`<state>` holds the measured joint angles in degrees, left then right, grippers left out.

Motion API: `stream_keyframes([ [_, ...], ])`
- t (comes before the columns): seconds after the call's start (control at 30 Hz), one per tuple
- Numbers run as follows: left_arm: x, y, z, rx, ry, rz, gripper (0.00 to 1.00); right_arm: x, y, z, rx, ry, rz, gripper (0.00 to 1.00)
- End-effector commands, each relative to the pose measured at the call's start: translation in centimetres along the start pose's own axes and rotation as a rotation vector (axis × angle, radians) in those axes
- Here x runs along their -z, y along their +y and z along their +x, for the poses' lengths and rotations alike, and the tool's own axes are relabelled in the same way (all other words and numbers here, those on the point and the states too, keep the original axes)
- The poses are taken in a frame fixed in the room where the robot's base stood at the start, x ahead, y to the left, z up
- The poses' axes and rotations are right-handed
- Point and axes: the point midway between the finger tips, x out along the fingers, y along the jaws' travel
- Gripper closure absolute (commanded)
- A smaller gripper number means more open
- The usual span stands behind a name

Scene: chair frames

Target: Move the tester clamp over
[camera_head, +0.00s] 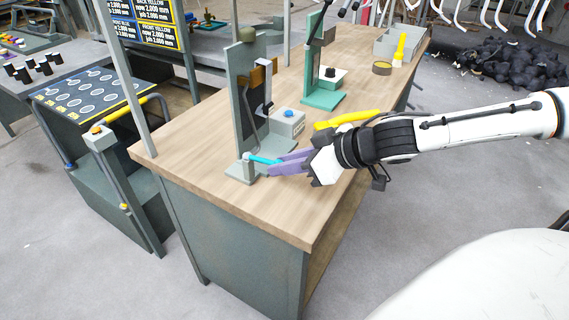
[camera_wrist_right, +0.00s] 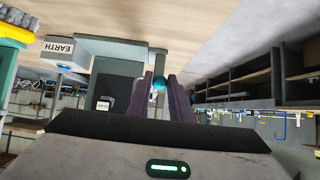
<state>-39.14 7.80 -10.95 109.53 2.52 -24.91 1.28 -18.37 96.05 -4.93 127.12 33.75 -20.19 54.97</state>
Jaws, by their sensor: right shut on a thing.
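The tester clamp shows as a cyan piece (camera_head: 263,160) beside a short grey post (camera_head: 248,168) on the grey foot of the near tester stand (camera_head: 240,100). My right gripper (camera_head: 280,163) reaches in from the right with its purple fingers shut on the cyan piece, low over the table. In the right wrist view, the cyan rounded end (camera_wrist_right: 159,83) sits between the purple fingers (camera_wrist_right: 160,98). The fingers hide most of the clamp, and I cannot tell whether it touches the post. My left gripper is not in view.
A grey box with a blue button (camera_head: 288,122) stands behind the fingers on the wooden table (camera_head: 225,205). A yellow handle (camera_head: 347,118) lies close behind my right wrist. A green stand (camera_head: 318,80) is farther back. An EARTH label (camera_wrist_right: 59,46) shows in the wrist view. The table's front is bare.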

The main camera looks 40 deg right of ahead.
Motion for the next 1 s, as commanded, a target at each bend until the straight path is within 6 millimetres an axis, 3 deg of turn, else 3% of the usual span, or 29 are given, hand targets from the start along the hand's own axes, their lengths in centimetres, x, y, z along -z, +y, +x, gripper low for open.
stream_keyframes([
  [0.3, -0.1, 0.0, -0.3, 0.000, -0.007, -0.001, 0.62, 1.9, 0.1, -0.6, -0.002, -0.001, -0.003, 0.93],
  [0.73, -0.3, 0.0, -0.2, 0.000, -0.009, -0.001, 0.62, 2.6, 0.1, -0.7, -0.002, 0.005, -0.004, 0.93],
  [1.0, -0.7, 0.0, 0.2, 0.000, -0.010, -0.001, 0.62, 4.3, 0.2, -0.8, -0.003, 0.005, -0.006, 0.93],
])
